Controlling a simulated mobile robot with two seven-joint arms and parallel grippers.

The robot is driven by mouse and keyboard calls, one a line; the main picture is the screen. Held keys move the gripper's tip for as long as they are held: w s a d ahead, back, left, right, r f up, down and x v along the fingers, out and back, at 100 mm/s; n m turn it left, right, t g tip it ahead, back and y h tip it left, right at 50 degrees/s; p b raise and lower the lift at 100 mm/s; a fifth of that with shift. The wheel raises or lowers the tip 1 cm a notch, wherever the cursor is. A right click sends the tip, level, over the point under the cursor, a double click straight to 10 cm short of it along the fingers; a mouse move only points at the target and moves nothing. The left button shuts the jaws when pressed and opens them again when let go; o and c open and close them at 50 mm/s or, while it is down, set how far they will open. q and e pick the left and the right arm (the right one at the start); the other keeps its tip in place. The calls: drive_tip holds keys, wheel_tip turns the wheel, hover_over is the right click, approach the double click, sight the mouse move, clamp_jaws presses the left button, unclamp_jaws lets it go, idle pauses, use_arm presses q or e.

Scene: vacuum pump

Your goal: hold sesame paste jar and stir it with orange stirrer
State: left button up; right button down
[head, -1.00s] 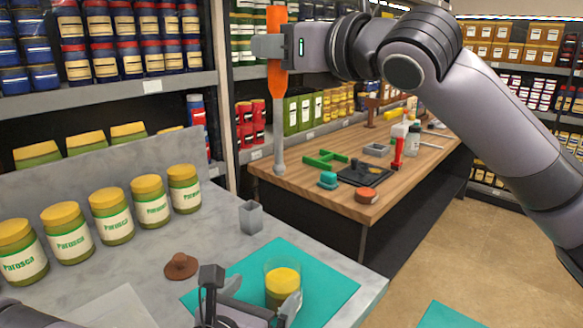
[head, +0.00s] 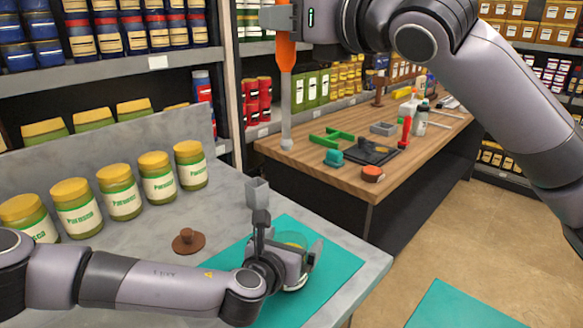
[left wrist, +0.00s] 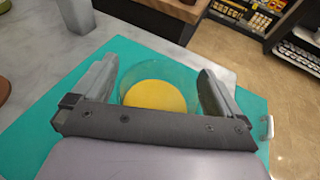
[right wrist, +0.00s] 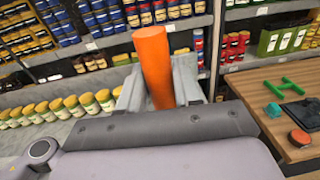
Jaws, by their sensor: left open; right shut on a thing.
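The sesame paste jar is a clear open container with yellow paste (left wrist: 156,97) inside, standing on the teal mat (head: 335,270). In the head view the jar (head: 318,246) is partly hidden by my left gripper (head: 306,264). In the left wrist view my left gripper (left wrist: 155,90) is open, with one finger on each side of the jar. The orange stirrer (head: 285,57) has an orange handle and a thin grey shaft. My right gripper (head: 283,20) is shut on its handle and holds it upright, high up. The handle (right wrist: 154,65) also shows between the fingers in the right wrist view.
Several yellow-lidded jars (head: 119,192) line the back of the grey table. A wooden table (head: 330,150) behind holds tools.

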use_arm(q)
drive_tip(key=shift+w+d+f, duration=0.1)
drive_tip(key=shift+w, duration=0.05)
drive_tip(key=c, duration=1.2)
drive_tip(key=shift+c, duration=0.2)
use_arm(e)
hover_over(289, 132)
drive_tip(key=w, duration=0.1)
wheel_tip(289, 132, down, 7)
drive_tip(key=shift+d+r, duration=0.1)
drive_tip(key=f, duration=0.6)
drive_tip(key=s+f, duration=0.1)
drive_tip(key=f, duration=0.2)
wheel_tip(289, 132, down, 11)
